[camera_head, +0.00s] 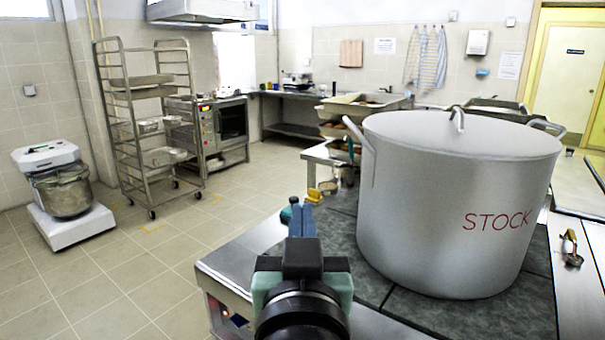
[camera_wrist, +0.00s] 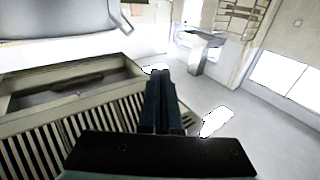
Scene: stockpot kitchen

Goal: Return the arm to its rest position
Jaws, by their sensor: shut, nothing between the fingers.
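My gripper (camera_head: 297,214) is in the lower middle of the head view, over the left edge of the dark stove top (camera_head: 335,235). Its two blue-grey fingers are together with nothing between them. In the wrist view my gripper (camera_wrist: 160,75) points away from the camera, its fingers side by side and shut. A large lidded steel pot marked STOCK (camera_head: 450,200) stands on the stove top to the right of my gripper, with a gap between them. My arm reaches up from the bottom edge of the head view.
A rolling rack (camera_head: 150,130), an oven (camera_head: 222,135) and a floor mixer (camera_head: 62,195) stand at the left. The tiled floor (camera_head: 180,255) between them and the stove is clear. A slatted steel unit (camera_wrist: 70,140) fills the lower left of the wrist view.

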